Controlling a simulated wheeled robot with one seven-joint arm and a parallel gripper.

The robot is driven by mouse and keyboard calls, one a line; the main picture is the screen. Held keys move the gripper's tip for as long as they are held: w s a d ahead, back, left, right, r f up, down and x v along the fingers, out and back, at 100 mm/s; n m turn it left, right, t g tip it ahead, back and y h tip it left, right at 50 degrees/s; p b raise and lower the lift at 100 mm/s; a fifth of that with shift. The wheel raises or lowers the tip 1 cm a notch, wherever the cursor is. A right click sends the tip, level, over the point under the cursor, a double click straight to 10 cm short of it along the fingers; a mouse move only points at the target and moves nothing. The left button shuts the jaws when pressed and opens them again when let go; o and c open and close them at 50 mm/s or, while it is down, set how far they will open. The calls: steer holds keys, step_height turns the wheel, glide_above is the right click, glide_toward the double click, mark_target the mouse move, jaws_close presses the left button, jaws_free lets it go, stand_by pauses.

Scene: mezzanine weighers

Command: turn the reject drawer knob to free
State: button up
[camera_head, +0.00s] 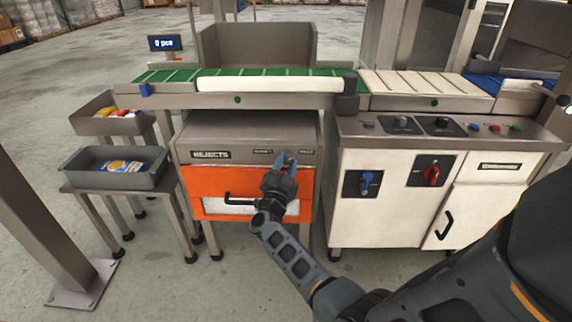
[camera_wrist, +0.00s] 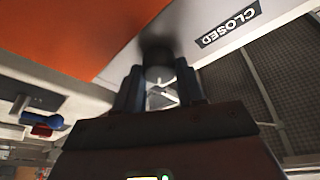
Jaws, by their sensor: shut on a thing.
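The reject drawer (camera_head: 201,190) is an orange front with a black bar handle (camera_head: 240,199), below a grey panel marked REJECTS (camera_head: 211,154). My gripper (camera_head: 285,160) is up against the right part of this panel. In the wrist view, the fingers of my gripper (camera_wrist: 160,92) are shut on a dark round knob (camera_wrist: 157,62). A CLOSED label (camera_wrist: 227,27) is on the panel beside the knob. In the head view my gripper hides the knob. I cannot tell which way the knob points.
A white cabinet to the right carries a blue knob (camera_head: 367,181) and a red knob (camera_head: 432,174). A green belt (camera_head: 165,76) runs above the drawer. Grey bins (camera_head: 113,178) stand on stands at the left. The floor in front of the drawer is clear.

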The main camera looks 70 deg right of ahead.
stand_by(0.5)
steer(key=o, duration=1)
steer(key=shift+o, duration=0.2)
steer(key=p+v, duration=0.1)
steer(key=v, duration=0.7)
steer(key=shift+d, duration=0.1)
